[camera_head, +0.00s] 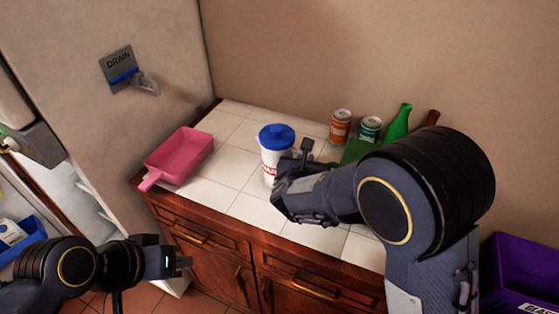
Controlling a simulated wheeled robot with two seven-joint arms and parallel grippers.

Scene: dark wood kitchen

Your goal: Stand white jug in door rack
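The white jug (272,166) with a blue lid (276,136) stands upright on the white tiled counter (243,205). My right gripper (291,172) is at the jug's right side, very close to it. The gripper's dark body hides part of that side, so I cannot tell whether its fingers are closed on the jug. My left gripper (184,262) is low in front of the cabinet, away from the jug, and looks open and empty. I cannot make out a door rack clearly; an open pale compartment (62,187) shows at the left edge.
A pink pan (180,155) lies left of the jug. Two cans (340,126) (369,130), a green bottle (398,122) and a brown bottle (432,118) stand behind. A blue bin (30,232) is at lower left, a purple crate (515,270) at lower right.

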